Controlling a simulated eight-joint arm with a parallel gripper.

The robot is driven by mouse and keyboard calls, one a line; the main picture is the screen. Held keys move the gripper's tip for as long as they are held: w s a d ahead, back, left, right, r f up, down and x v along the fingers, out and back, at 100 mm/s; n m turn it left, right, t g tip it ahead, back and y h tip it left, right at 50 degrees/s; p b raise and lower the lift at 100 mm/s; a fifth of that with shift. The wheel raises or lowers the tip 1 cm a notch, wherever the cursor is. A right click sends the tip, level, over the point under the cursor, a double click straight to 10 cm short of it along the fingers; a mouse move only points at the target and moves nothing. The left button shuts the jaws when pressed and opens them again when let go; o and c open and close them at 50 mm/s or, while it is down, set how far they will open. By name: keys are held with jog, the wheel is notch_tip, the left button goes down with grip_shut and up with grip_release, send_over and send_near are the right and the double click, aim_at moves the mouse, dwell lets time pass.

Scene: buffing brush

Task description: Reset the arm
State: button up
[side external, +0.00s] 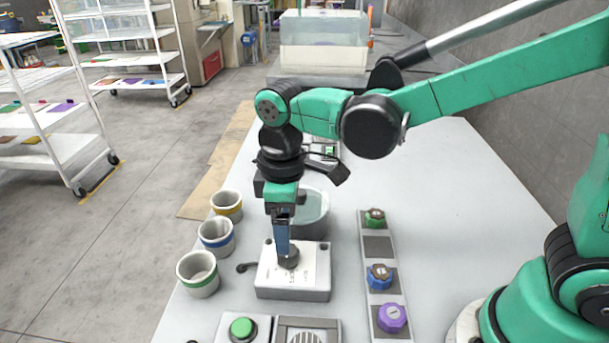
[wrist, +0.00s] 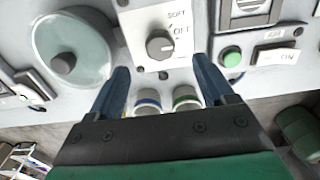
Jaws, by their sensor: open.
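My gripper (side external: 283,238) points down over the white dial box (side external: 295,283), close to its dark knob (side external: 288,259). In the wrist view my gripper (wrist: 162,80) shows two blue fingers spread apart with nothing held between them. The knob (wrist: 160,44) appears beyond the fingertips, on a panel marked "SOFT" and "OFF". In the side view the fingers overlap the knob, so I cannot tell whether they touch it. My green and black arm reaches in from the right.
Three cups with yellow (side external: 227,205), blue (side external: 217,237) and green (side external: 199,274) bands stand along the left table edge. A round basin (side external: 314,206) is behind the box. A rack holds green, blue (side external: 380,277) and purple (side external: 392,318) knobbed pieces. A green button (side external: 242,328) is in front.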

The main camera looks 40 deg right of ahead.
jog(key=s+d+r+m+t, duration=0.2)
jog(key=d+m+t, duration=0.1)
jog(key=d+m, duration=0.1)
jog(key=s+d+r+m+t, duration=0.1)
jog(key=d+m+t, duration=0.3)
jog(key=d, duration=0.3)
jog(key=shift+s+d+r+m, duration=0.3)
jog(key=shift+s+r+m, duration=0.1)
jog(key=shift+m, duration=0.1)
